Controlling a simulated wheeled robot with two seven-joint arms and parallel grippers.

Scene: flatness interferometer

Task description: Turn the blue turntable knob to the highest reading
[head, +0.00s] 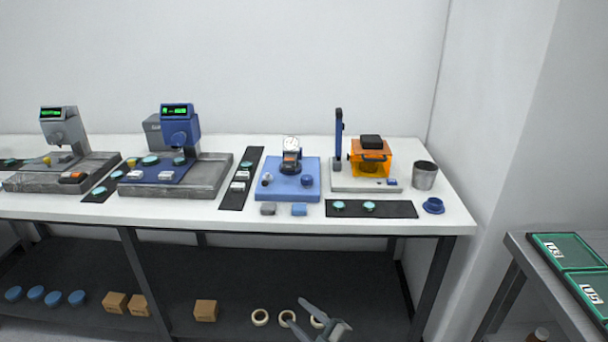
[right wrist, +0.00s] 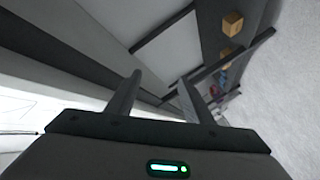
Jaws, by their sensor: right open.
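A blue gauge stand (head: 273,193) sits on the white bench, near the middle of the head view. It carries a round white dial gauge (head: 291,143) over a dark holder. A small round blue knob (head: 307,181) is at its right front and a pale knob (head: 266,178) at its left. The dial's reading is too small to tell. My right gripper (head: 299,315) is open and empty, low in front of the bench, well below and apart from the stand. Its spread fingers show in the right wrist view (right wrist: 160,80). My left gripper is out of view.
Two instruments with green displays, one grey (head: 60,122) and one blue (head: 181,128), stand to the left. An orange-covered device (head: 371,160), a grey cup (head: 424,175) and a blue ring-shaped part (head: 433,205) are to the right. Grey and blue blocks lie before the stand.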

